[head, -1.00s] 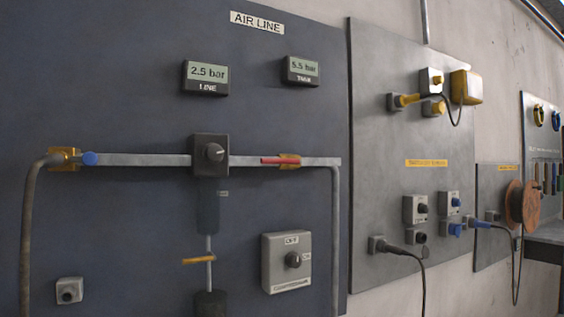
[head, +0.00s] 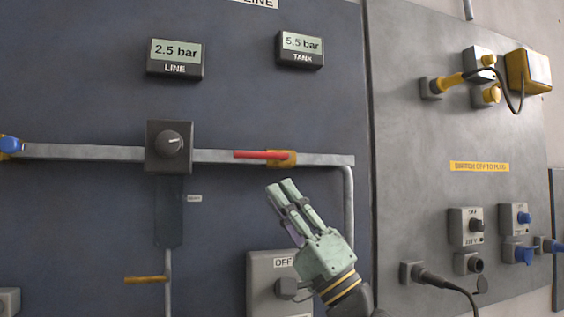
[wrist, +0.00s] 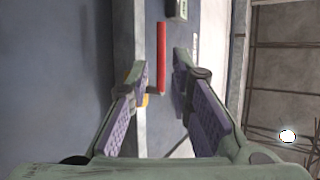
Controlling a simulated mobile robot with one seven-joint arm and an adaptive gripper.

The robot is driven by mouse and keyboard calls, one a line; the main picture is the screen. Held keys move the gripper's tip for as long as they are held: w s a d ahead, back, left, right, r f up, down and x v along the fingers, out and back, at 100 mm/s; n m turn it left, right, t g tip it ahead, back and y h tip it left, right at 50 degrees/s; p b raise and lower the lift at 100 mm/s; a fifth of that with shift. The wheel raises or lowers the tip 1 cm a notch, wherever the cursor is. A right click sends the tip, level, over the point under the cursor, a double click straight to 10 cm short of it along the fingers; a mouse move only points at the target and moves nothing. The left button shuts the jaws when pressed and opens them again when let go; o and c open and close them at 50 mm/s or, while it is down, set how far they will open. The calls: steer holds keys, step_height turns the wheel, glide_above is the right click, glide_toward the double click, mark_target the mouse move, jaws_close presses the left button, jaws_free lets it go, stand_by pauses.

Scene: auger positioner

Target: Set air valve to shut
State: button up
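The air valve has a brass body (head: 282,159) on the grey air pipe and a red lever handle (head: 255,155). The handle lies along the pipe, pointing left from the body. My gripper (head: 281,186) is just below the valve in the head view, fingers pointing up toward it, apart from it as far as I can tell. In the wrist view my gripper (wrist: 160,75) is open and empty, with the red handle (wrist: 161,58) showing in the gap between the fingers. The brass body is mostly hidden there behind the left finger.
A dark regulator knob (head: 170,146) sits left of the valve. The line gauge (head: 175,57) reads 2.5 bar and the tank gauge (head: 300,49) 5.5 bar. A grey OFF switch box (head: 262,272) is beside my wrist, partly covered. The pipe bends down at right.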

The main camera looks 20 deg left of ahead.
mark_target(250, 155)
steer(key=p+x, duration=0.2)
steer(key=x, duration=0.3)
steer(key=p+x, duration=0.2)
steer(key=x, duration=0.4)
steer(key=shift+s, duration=0.2)
steer(key=shift+c, duration=0.5)
jaws_close()
steer(key=shift+f, duration=0.1)
